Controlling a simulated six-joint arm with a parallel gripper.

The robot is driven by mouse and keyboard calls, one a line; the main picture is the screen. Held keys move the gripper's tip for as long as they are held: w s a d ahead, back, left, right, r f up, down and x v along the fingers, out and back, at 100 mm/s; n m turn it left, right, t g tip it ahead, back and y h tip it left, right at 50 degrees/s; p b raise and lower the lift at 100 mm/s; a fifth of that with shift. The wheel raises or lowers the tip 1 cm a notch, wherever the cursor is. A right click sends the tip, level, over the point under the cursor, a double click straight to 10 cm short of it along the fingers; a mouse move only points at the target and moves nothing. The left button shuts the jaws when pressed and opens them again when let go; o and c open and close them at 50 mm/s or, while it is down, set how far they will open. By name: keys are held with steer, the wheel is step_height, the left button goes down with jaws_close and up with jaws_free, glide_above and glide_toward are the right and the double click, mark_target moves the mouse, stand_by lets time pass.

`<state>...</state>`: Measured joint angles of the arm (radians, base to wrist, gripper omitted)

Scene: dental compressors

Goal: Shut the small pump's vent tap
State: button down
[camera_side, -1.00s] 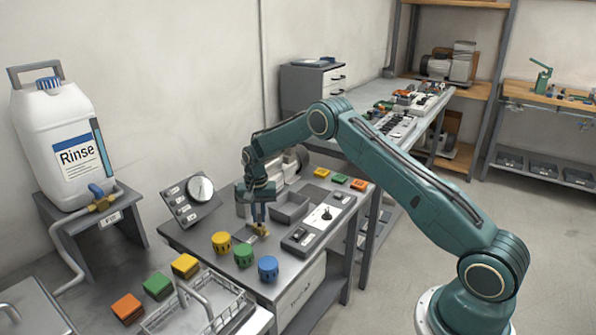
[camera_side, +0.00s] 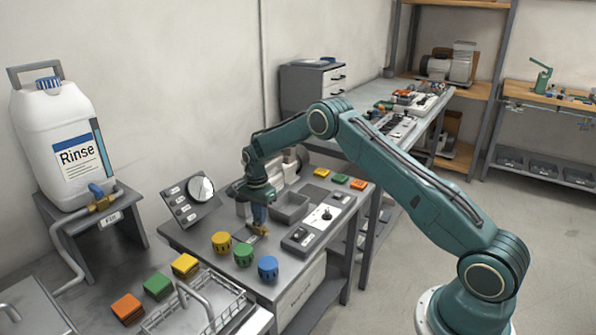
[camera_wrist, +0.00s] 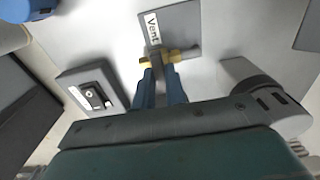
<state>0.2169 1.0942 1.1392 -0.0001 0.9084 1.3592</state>
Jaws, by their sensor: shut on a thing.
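The vent tap is a small brass fitting (camera_wrist: 174,56) beside a plate with a white "Vent" label (camera_wrist: 152,26) in the wrist view. Its grey lever (camera_wrist: 154,52) lies across the brass body and runs back between my fingers. My gripper (camera_wrist: 160,76) is shut on this lever with its blue fingers on both sides. In the side view my gripper (camera_side: 259,218) points down at the brass tap (camera_side: 261,231) on the grey bench, and hides part of it. A pale machine (camera_side: 287,165), possibly the small pump, stands behind my wrist, partly hidden.
Yellow (camera_side: 221,242), green (camera_side: 243,254) and blue (camera_side: 268,268) knobs stand close in front of the tap. A switch box (camera_wrist: 92,92) is left of my fingers in the wrist view. A round gauge (camera_side: 201,189) and grey tray (camera_side: 290,207) flank my gripper.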

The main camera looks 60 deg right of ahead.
stand_by(0.4)
steer(key=c, duration=1.4)
jaws_free()
steer(key=shift+c, duration=0.2)
steer(key=shift+r, duration=0.1)
step_height(320, 180, up, 14)
